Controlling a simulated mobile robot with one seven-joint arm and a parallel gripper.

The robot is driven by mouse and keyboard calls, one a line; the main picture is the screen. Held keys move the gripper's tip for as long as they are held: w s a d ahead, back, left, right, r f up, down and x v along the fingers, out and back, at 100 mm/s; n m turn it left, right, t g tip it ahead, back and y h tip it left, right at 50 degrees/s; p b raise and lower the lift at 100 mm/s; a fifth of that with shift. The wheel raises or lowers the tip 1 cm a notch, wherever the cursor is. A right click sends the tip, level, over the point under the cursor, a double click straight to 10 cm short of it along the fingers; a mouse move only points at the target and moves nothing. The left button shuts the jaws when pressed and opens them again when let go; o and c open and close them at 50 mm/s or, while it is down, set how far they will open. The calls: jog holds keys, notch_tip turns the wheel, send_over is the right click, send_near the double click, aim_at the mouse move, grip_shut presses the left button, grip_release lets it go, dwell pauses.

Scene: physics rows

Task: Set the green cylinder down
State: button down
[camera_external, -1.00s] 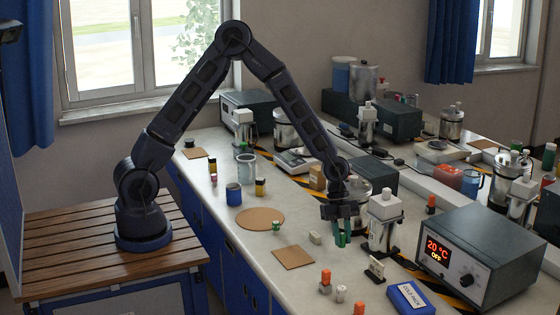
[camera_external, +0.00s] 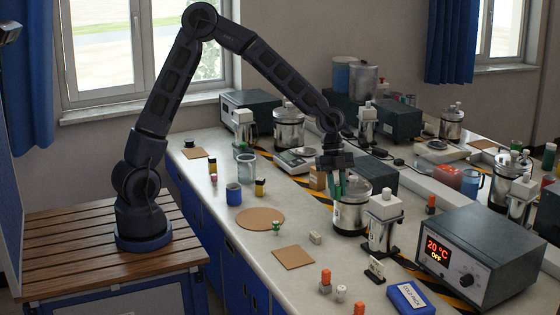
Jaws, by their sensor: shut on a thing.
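My gripper (camera_external: 338,194) points down above the bench, in front of a steel vessel (camera_external: 351,212). It is shut on the green cylinder (camera_external: 339,184), which shows as a narrow green upright shape at the fingers. The fingers and the cylinder are too small and close in colour to part clearly. The cylinder is held in the air, apart from the bench top.
A round cork mat (camera_external: 260,218) and a square cork mat (camera_external: 293,258) lie on the bench (camera_external: 245,262). A small green-and-white piece (camera_external: 276,227) stands between them. A white-topped apparatus (camera_external: 384,222) and a heater box (camera_external: 481,255) stand to the right.

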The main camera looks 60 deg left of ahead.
jog(key=s+a, duration=0.2)
jog(key=a, duration=2.5)
jog(key=f, duration=1.9)
jog(key=shift+w+a+f, duration=0.15)
jog(key=shift+a+f, duration=0.1)
jog(key=shift+f, duration=0.15)
jog(key=shift+f, duration=0.1)
jog(key=c, duration=1.2)
grip_release()
jog(key=shift+c, duration=0.2)
